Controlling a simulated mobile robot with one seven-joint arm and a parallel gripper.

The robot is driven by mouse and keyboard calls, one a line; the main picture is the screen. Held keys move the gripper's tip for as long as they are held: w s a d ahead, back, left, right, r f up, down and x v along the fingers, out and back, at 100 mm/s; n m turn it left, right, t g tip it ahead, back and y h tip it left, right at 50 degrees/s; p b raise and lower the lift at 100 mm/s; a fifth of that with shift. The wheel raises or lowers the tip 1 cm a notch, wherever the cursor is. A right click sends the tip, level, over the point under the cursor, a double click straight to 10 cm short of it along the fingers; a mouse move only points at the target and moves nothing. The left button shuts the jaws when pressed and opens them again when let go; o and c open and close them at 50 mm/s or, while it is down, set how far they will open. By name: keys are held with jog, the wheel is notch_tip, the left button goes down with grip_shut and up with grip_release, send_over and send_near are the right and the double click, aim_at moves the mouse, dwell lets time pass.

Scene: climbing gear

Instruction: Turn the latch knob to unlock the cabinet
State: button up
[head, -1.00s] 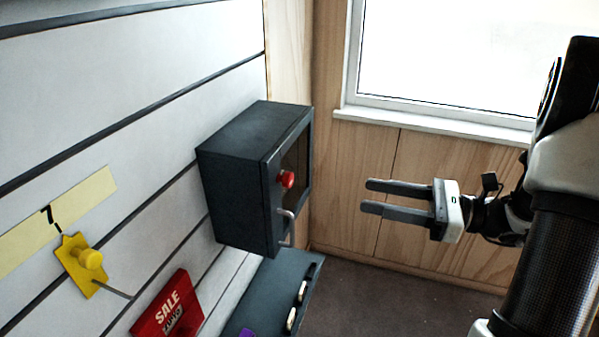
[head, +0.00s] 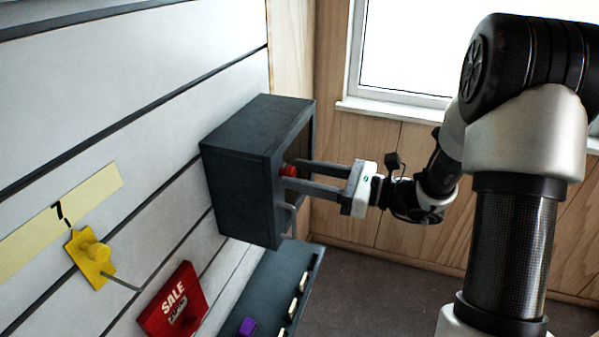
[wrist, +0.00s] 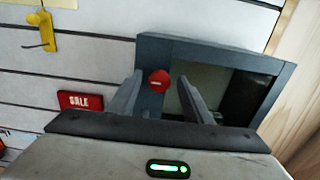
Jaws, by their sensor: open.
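The dark grey cabinet (head: 240,165) is mounted on the slatted wall, its windowed door facing right. The red latch knob (head: 289,170) sits on the door's front frame, above a light bar handle (head: 291,220). My gripper (head: 288,175) is open, with its fingertips at the knob. In the wrist view the red knob (wrist: 159,81) shows between the two open fingers, nearer the left one, with a pale mark on its face. The cabinet's frame (wrist: 210,52) and window also show there. I cannot tell whether either finger touches the knob.
A dark shelf (head: 262,285) with several small items is below the cabinet. A red SALE sign (head: 174,300) and a yellow piece (head: 90,257) on a hook are on the wall at left. A window and wood panelling stand behind my arm.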

jog(key=shift+w+a, duration=0.1)
jog(key=shift+a, duration=0.3)
jog(key=c, duration=1)
jog(key=shift+c, duration=0.2)
